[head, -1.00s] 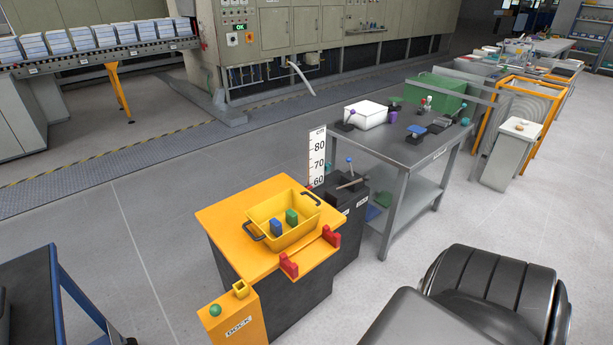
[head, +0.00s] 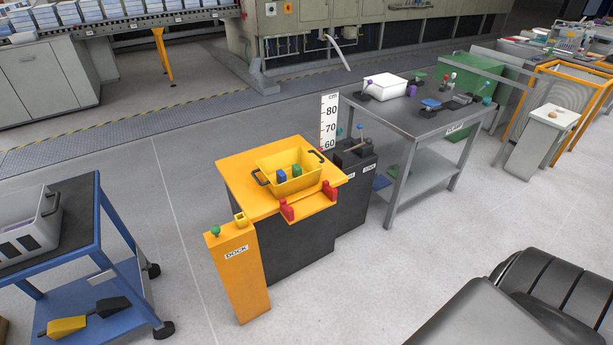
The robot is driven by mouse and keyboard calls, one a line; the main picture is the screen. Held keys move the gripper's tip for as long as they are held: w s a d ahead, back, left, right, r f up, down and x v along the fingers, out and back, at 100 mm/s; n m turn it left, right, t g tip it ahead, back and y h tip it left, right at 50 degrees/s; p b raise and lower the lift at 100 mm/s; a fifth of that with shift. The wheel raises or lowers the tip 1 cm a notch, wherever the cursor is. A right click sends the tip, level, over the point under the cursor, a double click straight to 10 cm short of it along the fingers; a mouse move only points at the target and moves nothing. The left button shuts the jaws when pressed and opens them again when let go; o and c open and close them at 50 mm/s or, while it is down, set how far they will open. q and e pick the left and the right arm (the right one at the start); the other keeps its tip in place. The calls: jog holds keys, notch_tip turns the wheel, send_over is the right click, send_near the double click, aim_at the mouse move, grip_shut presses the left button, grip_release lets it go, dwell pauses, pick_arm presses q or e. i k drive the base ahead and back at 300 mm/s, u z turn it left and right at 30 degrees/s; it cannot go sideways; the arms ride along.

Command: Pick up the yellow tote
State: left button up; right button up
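The yellow tote (head: 299,186) sits upright on the yellow top (head: 237,176) of a dark stand, near the middle of the head view. It has a dark handle at its left end and another at its right end. A blue block (head: 281,175) and a green block (head: 297,170) are inside it. Neither of my grippers shows in the head view.
A yellow DOCK post (head: 239,272) stands front-left of the stand. A blue cart (head: 88,232) with a grey tote (head: 48,225) is at left. A grey table (head: 427,123) with several items stands behind right. A height scale (head: 329,122) rises behind the stand. Floor between cart and post is clear.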

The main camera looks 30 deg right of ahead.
aim_at(289, 173)
jog(key=z, duration=1.3)
